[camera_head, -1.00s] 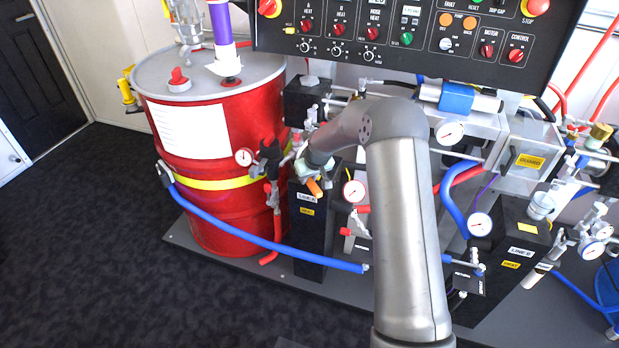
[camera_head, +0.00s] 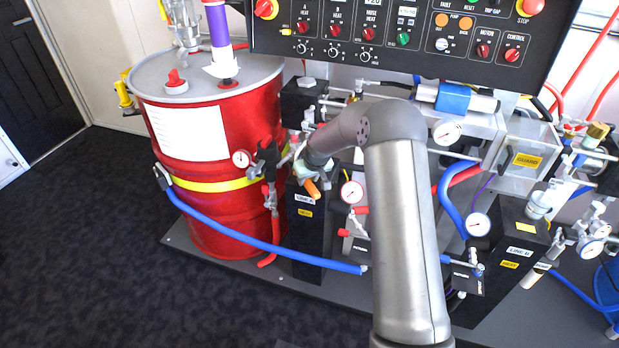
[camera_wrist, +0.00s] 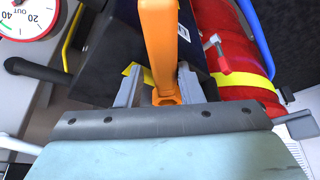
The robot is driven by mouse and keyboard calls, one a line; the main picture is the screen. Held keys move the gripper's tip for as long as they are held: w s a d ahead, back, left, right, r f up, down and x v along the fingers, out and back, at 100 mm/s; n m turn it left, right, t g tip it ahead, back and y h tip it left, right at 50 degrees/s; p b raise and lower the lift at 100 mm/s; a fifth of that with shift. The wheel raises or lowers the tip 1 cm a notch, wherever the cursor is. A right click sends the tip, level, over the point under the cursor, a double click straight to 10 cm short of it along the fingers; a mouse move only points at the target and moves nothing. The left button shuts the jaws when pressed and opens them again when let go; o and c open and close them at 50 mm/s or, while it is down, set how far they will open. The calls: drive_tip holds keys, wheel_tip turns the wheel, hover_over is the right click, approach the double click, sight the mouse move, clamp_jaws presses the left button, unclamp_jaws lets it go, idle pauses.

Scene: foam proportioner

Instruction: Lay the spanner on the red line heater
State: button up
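The spanner shows as an orange bar (camera_wrist: 160,45) running up the wrist view, with its near end between my two fingers. In the head view its orange end (camera_head: 312,188) sticks out below my gripper (camera_head: 310,172). My gripper also shows in the wrist view (camera_wrist: 160,82), with one finger on each side of the spanner, close against it. The line heater beside the red drum is a black upright box (camera_head: 306,235) labelled LINE A. The spanner is over the front of its top. My gripper hides much of that top, and I cannot tell whether the spanner touches it.
The red drum (camera_head: 215,185) stands to the left, with a blue hose (camera_head: 265,242) running in front of the LINE A box. Gauges and pipes crowd the right side of it. A second black box (camera_head: 508,250) labelled LINE B stands at the right. A control panel (camera_head: 400,35) hangs above.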

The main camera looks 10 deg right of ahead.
drive_tip(key=shift+s+a+f+p, duration=0.3)
drive_tip(key=shift+s+a+f, duration=0.05)
drive_tip(key=shift+a, duration=0.2)
drive_tip(key=w+v, duration=0.1)
drive_tip(key=v, duration=1.2)
drive_tip(key=s+r+m+g, duration=0.1)
drive_tip(key=s+r+g, duration=0.1)
drive_tip(key=s, duration=1.8)
drive_tip(key=s+r+m+g+h, duration=0.1)
drive_tip(key=s+r, duration=0.3)
drive_tip(key=s, duration=1.6)
drive_tip(key=shift+s+r+m+g, duration=0.25)
drive_tip(key=shift+s+m+g, duration=0.2)
drive_tip(key=shift+g, duration=0.25)
